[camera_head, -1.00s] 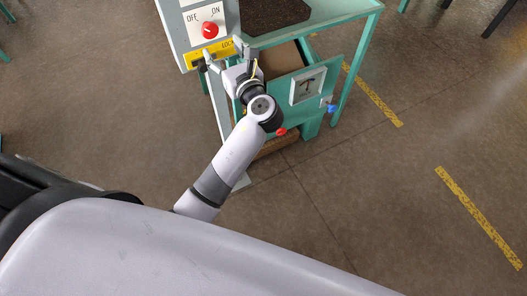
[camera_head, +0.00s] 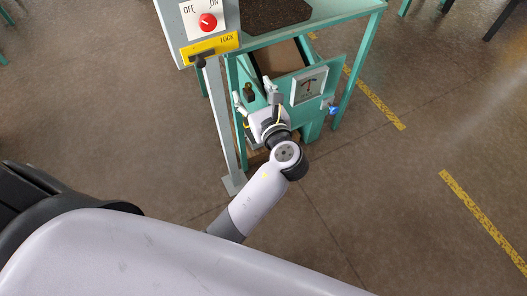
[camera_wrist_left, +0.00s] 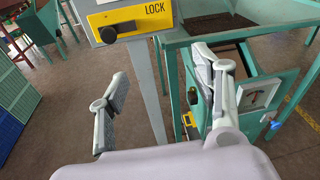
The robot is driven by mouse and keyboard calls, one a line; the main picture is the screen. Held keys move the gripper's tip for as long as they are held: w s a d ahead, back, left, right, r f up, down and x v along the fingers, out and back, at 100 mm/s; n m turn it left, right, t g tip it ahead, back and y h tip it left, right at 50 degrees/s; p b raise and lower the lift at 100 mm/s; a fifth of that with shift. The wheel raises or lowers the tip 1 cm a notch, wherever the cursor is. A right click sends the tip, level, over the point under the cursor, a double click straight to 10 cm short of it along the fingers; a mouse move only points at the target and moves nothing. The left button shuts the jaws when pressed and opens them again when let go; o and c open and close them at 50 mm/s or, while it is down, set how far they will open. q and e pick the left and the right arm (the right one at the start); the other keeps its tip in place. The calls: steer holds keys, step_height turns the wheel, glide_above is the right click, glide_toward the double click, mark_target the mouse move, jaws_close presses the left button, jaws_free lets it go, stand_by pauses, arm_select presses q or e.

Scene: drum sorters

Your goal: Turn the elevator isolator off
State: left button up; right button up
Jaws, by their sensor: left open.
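A grey box on a post carries a white plate marked OFF and ON with a red knob (camera_head: 208,22). Below it is a yellow LOCK plate (camera_head: 212,47) with a black knob (camera_head: 200,62) at its lower left edge. The plate (camera_wrist_left: 127,20) and black knob (camera_wrist_left: 108,33) also show at the top of the left wrist view, where the red knob is out of frame. My right gripper is not in view.
A teal machine frame (camera_head: 310,25) with a dark top stands right of the box. Its front holds a gauge (camera_head: 309,84) and a blue knob (camera_head: 333,110), close to my left gripper. The grey post (camera_head: 221,125) stands left of the gripper. Open floor lies right.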

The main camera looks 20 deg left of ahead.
arm_select(q)
steer(key=d+f+n+g+h+b, duration=0.1)
steer(key=f+h, duration=0.1)
steer(key=f, duration=1)
steer(key=s+d+f+n+g+h+b, duration=0.1)
steer(key=d+f+h+b, duration=0.1)
steer(key=f, duration=1)
steer(key=shift+s+d+h+b, duration=0.2)
steer(key=shift+h+b, duration=0.1)
steer(key=shift+h, duration=0.3)
steer(key=s+f+n+g+h+b, duration=0.1)
steer(key=s+f+n+g+h, duration=0.2)
steer(key=s+f, duration=0.75)
steer(key=s+f+n+g+h, duration=0.15)
steer(key=s+f+n, duration=0.4)
steer(key=f, duration=0.95)
steer(key=s+a+f+n+g, duration=0.1)
steer(key=s+f+n, duration=0.2)
steer(key=s, duration=0.5)
steer(key=s+a+f+n+g+h, duration=0.1)
steer(key=s+f+n, duration=0.3)
steer(key=s, duration=0.5)
steer(key=s+a+f+n+g, duration=0.2)
steer(key=s+n, duration=0.4)
steer(key=s, duration=0.3)
step_height(320, 180, down, 2)
steer(key=shift+a+f+n+g+b, duration=0.25)
steer(key=shift+a+n+g+b, duration=0.15)
steer(key=shift+a, duration=0.3)
